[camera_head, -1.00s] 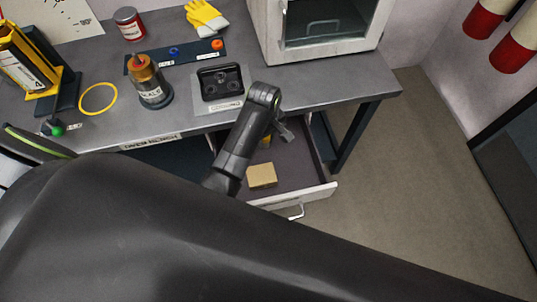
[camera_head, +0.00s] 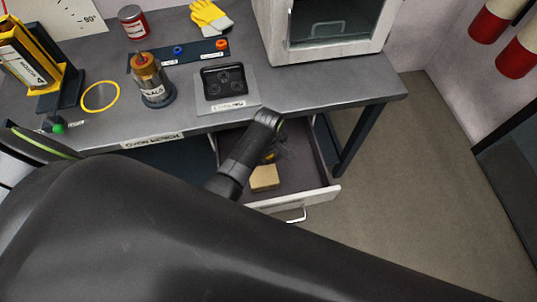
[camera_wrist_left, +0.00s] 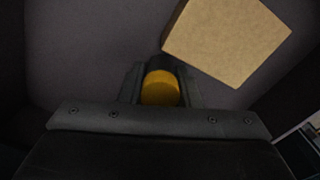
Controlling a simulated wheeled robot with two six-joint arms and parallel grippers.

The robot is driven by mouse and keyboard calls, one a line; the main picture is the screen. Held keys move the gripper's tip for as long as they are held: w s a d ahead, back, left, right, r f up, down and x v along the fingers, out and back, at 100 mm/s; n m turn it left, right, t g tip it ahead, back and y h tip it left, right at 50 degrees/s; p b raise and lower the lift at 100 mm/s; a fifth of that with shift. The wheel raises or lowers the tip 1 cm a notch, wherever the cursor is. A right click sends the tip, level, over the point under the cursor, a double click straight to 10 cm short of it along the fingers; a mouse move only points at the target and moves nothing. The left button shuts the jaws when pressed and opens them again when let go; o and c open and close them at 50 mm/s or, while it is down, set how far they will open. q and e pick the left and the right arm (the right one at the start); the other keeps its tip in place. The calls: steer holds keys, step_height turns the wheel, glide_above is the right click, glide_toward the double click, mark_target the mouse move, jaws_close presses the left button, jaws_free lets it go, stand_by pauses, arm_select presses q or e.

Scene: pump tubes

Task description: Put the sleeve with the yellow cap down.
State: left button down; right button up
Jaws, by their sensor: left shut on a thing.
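The sleeve with the yellow cap shows in the left wrist view as a round yellow cap (camera_wrist_left: 160,88) on a dark body between my two fingers. In the head view a small bit of the yellow (camera_head: 270,156) shows beside my arm, inside the open drawer (camera_head: 308,176). My left gripper (camera_wrist_left: 160,85) is shut on the sleeve, low in the drawer. In the head view the gripper (camera_head: 279,152) is dark and partly hidden by its own wrist. Whether the sleeve touches the drawer floor I cannot tell. My right gripper is not in view.
A tan block (camera_head: 264,178) lies in the drawer, close to the sleeve. The drawer stands open below the bench (camera_head: 300,92). On the bench are a black device (camera_head: 224,82), a brass-topped cylinder (camera_head: 152,82) and a yellow ring (camera_head: 100,96). The drawer floor right of the gripper looks clear.

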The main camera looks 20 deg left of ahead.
arm_select(q)
steer(key=c, duration=1.1)
jaws_free()
steer(key=shift+f, duration=0.15)
steer(key=shift+o, duration=0.2)
step_height(320, 180, up, 11)
steer(key=shift+r+p, duration=0.2)
steer(key=shift+p, duration=0.7)
steer(key=shift+r, duration=0.5)
steer(key=shift+f, duration=0.1)
